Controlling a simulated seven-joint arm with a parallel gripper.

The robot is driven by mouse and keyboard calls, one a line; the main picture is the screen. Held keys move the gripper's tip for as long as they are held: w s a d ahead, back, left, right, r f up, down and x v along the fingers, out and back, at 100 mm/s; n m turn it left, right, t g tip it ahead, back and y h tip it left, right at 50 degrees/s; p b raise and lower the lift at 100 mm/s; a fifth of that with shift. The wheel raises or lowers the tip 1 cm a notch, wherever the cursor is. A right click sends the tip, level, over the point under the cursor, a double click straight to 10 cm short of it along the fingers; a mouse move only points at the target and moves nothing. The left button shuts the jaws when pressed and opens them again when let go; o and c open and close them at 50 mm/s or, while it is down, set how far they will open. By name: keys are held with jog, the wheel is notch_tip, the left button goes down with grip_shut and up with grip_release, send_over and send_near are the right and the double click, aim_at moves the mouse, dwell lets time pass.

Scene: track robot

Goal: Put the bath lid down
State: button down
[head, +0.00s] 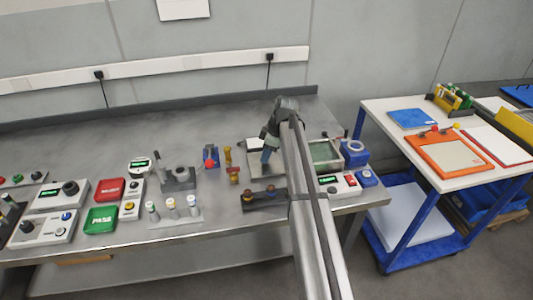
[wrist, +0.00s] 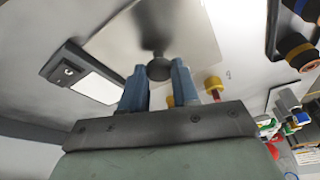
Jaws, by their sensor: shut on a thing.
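My gripper (wrist: 157,75) has its two blue fingers closed on the dark round knob (wrist: 159,68) of the bath lid. The lid (wrist: 190,25) is a flat, pale grey plate in the wrist view. In the head view my gripper (head: 267,154) points down over the back right part of the bench, left of the bath. The bath (head: 325,153) is a rectangular open box with a greenish inside, partly hidden by my arm. A pale plate (head: 257,171), apparently the lid, shows under my gripper. I cannot tell whether it touches the bench.
A device with a white panel (wrist: 95,84) lies beside the lid. Yellow and red handled pieces (head: 233,174) and a dark block (head: 262,199) stand close by. The bench's back left (head: 60,145) is clear.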

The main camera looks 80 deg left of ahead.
jog(key=c, duration=0.8)
grip_release()
jog(key=shift+f, duration=0.1)
jog(key=v, duration=1.2)
jog(key=shift+d, duration=0.1)
